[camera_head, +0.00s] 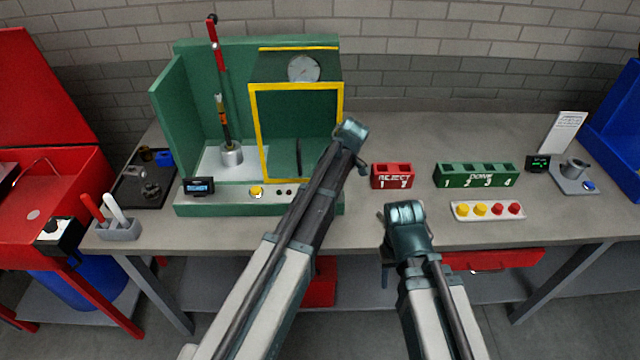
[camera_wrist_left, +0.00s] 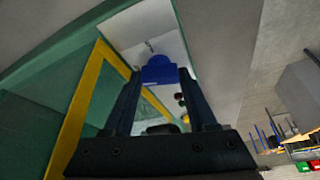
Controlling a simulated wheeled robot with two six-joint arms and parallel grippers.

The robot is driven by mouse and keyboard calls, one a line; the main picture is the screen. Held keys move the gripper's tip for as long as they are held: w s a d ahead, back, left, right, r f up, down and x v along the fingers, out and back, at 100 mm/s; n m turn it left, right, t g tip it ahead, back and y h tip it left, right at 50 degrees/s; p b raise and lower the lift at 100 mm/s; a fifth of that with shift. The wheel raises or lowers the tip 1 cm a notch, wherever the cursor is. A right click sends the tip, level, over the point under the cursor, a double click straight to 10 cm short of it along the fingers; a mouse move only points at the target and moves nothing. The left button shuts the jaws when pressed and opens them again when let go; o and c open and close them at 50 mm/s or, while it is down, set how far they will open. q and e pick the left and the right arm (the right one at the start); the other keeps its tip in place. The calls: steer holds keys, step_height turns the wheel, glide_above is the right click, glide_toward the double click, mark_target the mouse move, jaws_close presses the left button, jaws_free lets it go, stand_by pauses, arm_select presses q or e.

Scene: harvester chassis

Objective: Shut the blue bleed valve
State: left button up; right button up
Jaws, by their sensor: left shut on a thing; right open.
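The blue bleed valve (camera_wrist_left: 158,68) shows in the left wrist view as a blue knob between the fingertips. My left gripper (camera_wrist_left: 157,88) is shut on it. In the head view my left arm reaches to the right side of the green press stand (camera_head: 258,212), and the valve is hidden there. My right gripper (camera_head: 388,264) is open, over the front edge of the bench and apart from the valve. Its fingers are mostly hidden by its own wrist.
A red reject rack (camera_head: 393,183), a green done rack (camera_head: 475,182) and a tray of coloured caps (camera_head: 488,218) stand right of the press. A gauge (camera_head: 303,68) tops its yellow-edged frame. A red lever (camera_head: 217,45) stands up on the left.

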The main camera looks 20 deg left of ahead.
arm_select(q)
steer(key=shift+w+n+g, duration=0.1)
steer(key=shift+n+g, duration=0.3)
steer(key=shift+n, duration=0.6)
steer(key=o, duration=1.4)
steer(key=shift+c, duration=0.2)
